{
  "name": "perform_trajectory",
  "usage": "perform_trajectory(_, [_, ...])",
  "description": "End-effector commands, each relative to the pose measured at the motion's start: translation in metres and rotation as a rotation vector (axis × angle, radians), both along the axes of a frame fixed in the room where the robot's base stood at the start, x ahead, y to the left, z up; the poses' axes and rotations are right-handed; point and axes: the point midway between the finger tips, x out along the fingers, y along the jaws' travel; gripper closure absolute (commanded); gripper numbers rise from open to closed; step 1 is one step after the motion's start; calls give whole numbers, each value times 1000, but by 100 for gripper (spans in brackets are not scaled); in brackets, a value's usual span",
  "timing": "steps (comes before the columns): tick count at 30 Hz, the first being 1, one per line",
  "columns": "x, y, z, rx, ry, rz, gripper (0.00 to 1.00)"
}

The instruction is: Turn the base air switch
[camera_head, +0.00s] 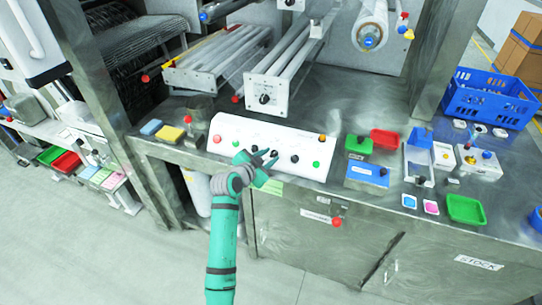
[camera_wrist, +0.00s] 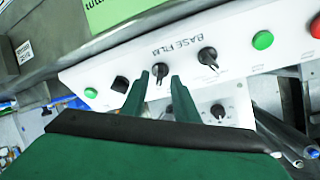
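A white control panel (camera_head: 230,127) carries black rotary switches and coloured buttons. In the wrist view, my gripper (camera_wrist: 160,78) is open, with its two green fingers pointing at the panel. A black switch with a pale pointer line (camera_wrist: 160,71) shows between the fingertips; I cannot tell whether they touch it. The lettering beside it reads "BASE FILM"; no label naming base air is legible. Another black switch (camera_wrist: 207,57) is to the right, and a black knob (camera_wrist: 120,84) to the left. In the head view, my gripper (camera_head: 268,162) is over the panel's middle, hiding part of it.
Green buttons (camera_wrist: 91,92) (camera_wrist: 263,40) and a red button (camera_wrist: 315,27) flank the switches. Green and red bins (camera_head: 384,138) and a blue crate (camera_head: 490,97) stand to the right on the bench.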

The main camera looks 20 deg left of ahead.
Motion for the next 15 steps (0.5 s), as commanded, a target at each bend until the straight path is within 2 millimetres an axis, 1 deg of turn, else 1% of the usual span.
perform_trajectory(3, [10,-3,-4,0,0,-1,73])
perform_trajectory(6, [13,-4,-5,1,0,-1,73])
perform_trajectory(14, [14,-3,-6,0,0,0,73])
perform_trajectory(15, [14,-3,-5,0,0,0,77])
